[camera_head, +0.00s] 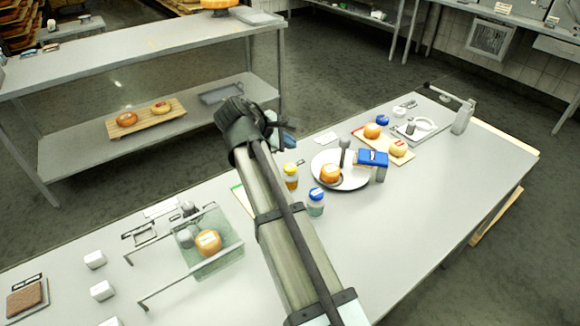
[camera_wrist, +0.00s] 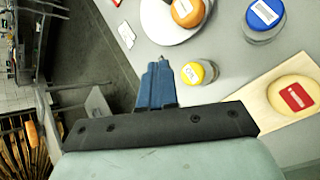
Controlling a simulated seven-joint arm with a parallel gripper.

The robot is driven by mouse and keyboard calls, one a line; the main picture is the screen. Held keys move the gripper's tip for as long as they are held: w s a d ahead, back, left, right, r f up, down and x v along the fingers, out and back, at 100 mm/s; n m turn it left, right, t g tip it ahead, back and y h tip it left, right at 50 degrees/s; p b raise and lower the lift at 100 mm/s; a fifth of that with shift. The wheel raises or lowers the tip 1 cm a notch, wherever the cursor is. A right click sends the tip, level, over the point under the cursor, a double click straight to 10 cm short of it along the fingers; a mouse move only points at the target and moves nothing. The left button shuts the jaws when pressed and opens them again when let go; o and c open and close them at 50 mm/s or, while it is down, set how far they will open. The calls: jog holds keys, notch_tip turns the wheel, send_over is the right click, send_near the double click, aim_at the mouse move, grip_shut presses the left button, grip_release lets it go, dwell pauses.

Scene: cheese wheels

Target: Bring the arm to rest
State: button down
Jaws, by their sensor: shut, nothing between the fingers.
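My gripper (camera_head: 289,138) is at the end of my raised arm, above the back edge of the steel table (camera_head: 420,215) in the head view. Its blue fingers (camera_wrist: 161,62) are together in the wrist view, with nothing between them. It touches nothing that I can see. Below and beyond it are a jar with a yellow lid (camera_wrist: 195,72), a jar with a blue lid (camera_wrist: 264,14) and an orange cheese wheel (camera_wrist: 187,11) on a white plate (camera_wrist: 155,20). My arm hides part of the table in the head view.
A glass-sided container with a cheese wheel (camera_head: 208,242) stands left of my arm. A shelf unit (camera_head: 150,42) stands behind. The table's front right is clear. A cheese with a red label (camera_wrist: 297,96) lies on a board.

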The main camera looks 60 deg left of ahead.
dwell(0.4)
